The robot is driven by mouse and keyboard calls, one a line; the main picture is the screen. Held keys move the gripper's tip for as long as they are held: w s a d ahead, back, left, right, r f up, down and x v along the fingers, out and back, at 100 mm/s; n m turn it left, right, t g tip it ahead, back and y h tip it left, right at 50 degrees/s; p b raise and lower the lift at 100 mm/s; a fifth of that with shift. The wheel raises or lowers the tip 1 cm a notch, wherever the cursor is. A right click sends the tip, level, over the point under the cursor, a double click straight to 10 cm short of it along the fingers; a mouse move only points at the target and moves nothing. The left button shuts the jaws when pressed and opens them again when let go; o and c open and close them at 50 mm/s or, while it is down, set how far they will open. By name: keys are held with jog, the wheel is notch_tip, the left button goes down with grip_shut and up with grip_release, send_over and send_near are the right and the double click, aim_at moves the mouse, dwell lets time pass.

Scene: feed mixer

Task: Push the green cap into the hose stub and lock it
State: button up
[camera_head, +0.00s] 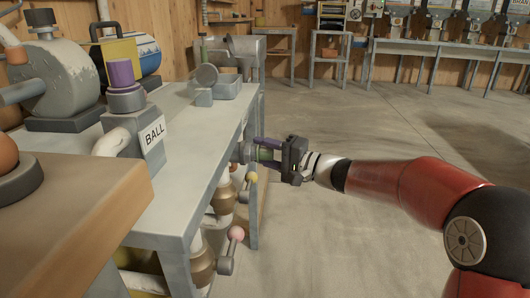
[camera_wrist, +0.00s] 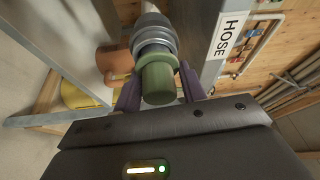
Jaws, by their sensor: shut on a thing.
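The green cap (camera_wrist: 159,83) sits between the purple fingers of my gripper (camera_wrist: 158,92) in the wrist view. My gripper is shut on it. The grey ringed hose stub (camera_wrist: 154,38) is straight beyond the cap and in line with it; I cannot tell how far the cap is inside. In the head view my gripper (camera_head: 266,150) is at the right side of the grey bench, with a bit of the green cap (camera_head: 266,155) showing between the fingers. The stub (camera_head: 243,152) shows at the bench edge. A HOSE label (camera_wrist: 231,34) is right of the stub in the wrist view.
The grey bench (camera_head: 188,128) carries a BALL block (camera_head: 153,137) and a purple-topped part (camera_head: 121,76). The floor (camera_head: 330,230) to the right is clear.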

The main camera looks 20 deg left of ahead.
jog(key=shift+a, duration=0.1)
dwell(0.3)
jog(key=o, duration=1.2)
jog(key=shift+s+a, duration=0.1)
jog(key=shift+c, duration=0.2)
jog(key=s+d, duration=0.1)
jog(key=d, duration=0.6)
jog(key=shift+d, duration=0.35)
jog(key=shift+s+f, duration=0.15)
jog(key=shift+s, duration=0.05)
